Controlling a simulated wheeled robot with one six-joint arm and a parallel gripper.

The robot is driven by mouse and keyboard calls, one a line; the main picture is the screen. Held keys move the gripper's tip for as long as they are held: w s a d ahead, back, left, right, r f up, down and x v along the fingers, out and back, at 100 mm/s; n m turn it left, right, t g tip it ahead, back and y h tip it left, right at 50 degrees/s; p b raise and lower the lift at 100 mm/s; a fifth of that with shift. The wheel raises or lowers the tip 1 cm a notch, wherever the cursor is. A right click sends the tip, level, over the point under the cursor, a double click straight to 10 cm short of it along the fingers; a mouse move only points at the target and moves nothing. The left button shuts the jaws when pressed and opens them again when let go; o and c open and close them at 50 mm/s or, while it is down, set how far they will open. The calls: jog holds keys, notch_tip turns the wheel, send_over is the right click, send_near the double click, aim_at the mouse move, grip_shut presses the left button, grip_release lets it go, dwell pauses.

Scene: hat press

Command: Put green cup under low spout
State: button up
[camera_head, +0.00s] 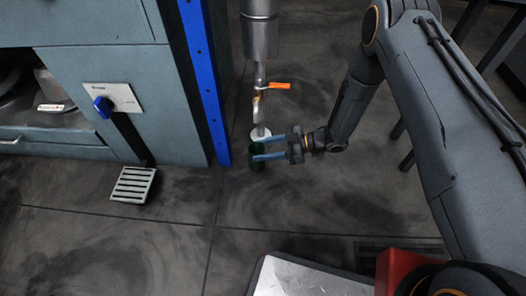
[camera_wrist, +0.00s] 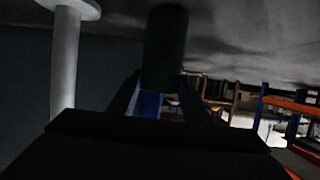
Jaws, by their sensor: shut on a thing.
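My gripper (camera_head: 268,148) is shut on the dark green cup (camera_head: 257,158), with blue fingers on either side of it. The cup also shows in the wrist view (camera_wrist: 166,48), dark, upright and between the fingers. A metal spout (camera_head: 259,108) with an orange handle (camera_head: 278,86) hangs down just behind the cup. Its end is near a pale round disc (camera_head: 260,133). The cup is in front of this disc; I cannot tell whether they touch.
A blue upright post (camera_head: 203,80) stands left of the cup. A pale post with a disc (camera_wrist: 66,60) is left in the wrist view.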

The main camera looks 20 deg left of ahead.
jog(key=shift+r, duration=0.1)
jog(key=shift+f, duration=0.2)
jog(key=o, duration=1.6)
jog(key=shift+c, duration=0.2)
jog(key=shift+w+d+r, duration=0.1)
jog(key=shift+d+r, duration=0.15)
jog(key=shift+r, duration=0.1)
jog(key=p+v, duration=0.4)
jog(key=v, duration=0.7)
jog(key=shift+d, duration=0.25)
